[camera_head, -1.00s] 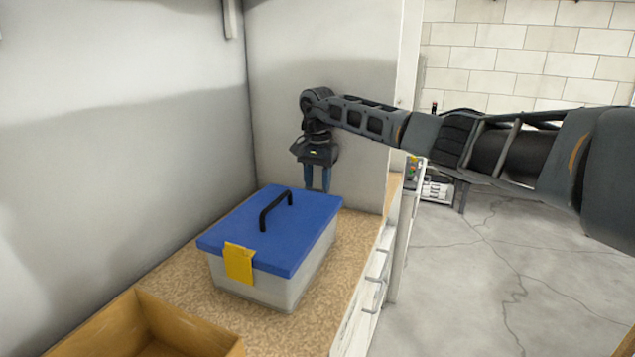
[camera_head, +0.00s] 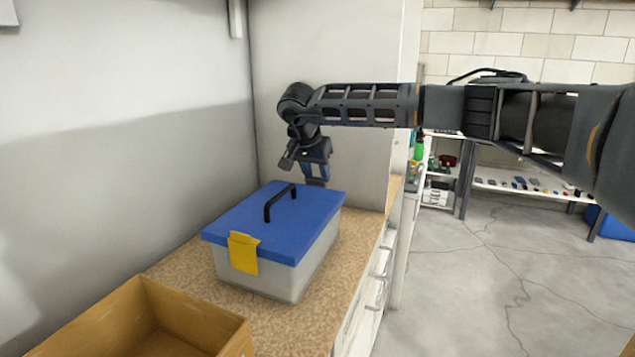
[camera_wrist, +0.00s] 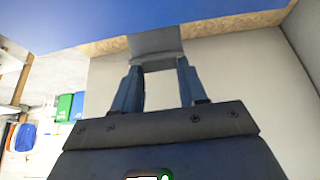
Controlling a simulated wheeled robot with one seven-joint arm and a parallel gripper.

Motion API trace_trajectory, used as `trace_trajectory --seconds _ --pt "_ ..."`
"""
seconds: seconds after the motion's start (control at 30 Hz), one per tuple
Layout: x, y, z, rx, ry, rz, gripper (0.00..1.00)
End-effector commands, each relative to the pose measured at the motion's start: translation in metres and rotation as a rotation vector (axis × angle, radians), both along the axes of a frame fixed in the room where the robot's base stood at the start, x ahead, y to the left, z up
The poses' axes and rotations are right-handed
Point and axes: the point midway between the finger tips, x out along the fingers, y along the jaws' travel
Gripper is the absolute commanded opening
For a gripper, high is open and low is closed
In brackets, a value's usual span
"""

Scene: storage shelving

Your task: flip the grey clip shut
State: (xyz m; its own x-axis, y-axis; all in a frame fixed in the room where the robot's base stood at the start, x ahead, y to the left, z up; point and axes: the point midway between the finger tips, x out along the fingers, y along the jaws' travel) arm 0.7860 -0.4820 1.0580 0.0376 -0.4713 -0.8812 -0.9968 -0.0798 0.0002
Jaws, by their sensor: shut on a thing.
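The clear box (camera_head: 285,275) with a blue lid (camera_head: 250,225) stands on the counter, a black handle on top. The grey clip (camera_wrist: 155,42) shows in the wrist view at the lid's far edge, as a wide flap between my fingertips. My gripper (camera_head: 316,181) is at the far end of the box, tilted, fingers down by the lid edge. In the wrist view my gripper (camera_wrist: 158,66) is shut on the grey clip. In the head view the clip is hidden behind the lid and fingers. The yellow clip (camera_head: 243,254) hangs down over the near edge.
An open wooden box (camera_head: 195,325) stands on the counter (camera_head: 325,285) in front of the blue-lidded box. A wall (camera_head: 330,75) rises close behind my gripper, and another runs along the left. Open floor lies to the right.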

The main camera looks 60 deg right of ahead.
Motion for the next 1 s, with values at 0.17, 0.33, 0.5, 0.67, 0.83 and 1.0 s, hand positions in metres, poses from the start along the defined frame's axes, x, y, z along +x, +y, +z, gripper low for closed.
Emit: trace_trajectory --seconds 0.17,0.33,0.5,0.67,0.83,1.0 --pt "0.0 0.007 0.003 -0.106 -0.009 0.003 0.0" --pt "0.0 0.012 0.006 -0.165 -0.014 0.001 0.0" --pt "0.0 0.014 0.008 -0.192 -0.017 0.0 0.0" --pt "0.0 0.015 0.009 -0.198 -0.018 0.0 0.0" --pt "0.0 0.015 0.009 -0.197 -0.018 0.0 0.0" --pt "0.0 0.015 0.009 -0.196 -0.017 0.0 0.5"
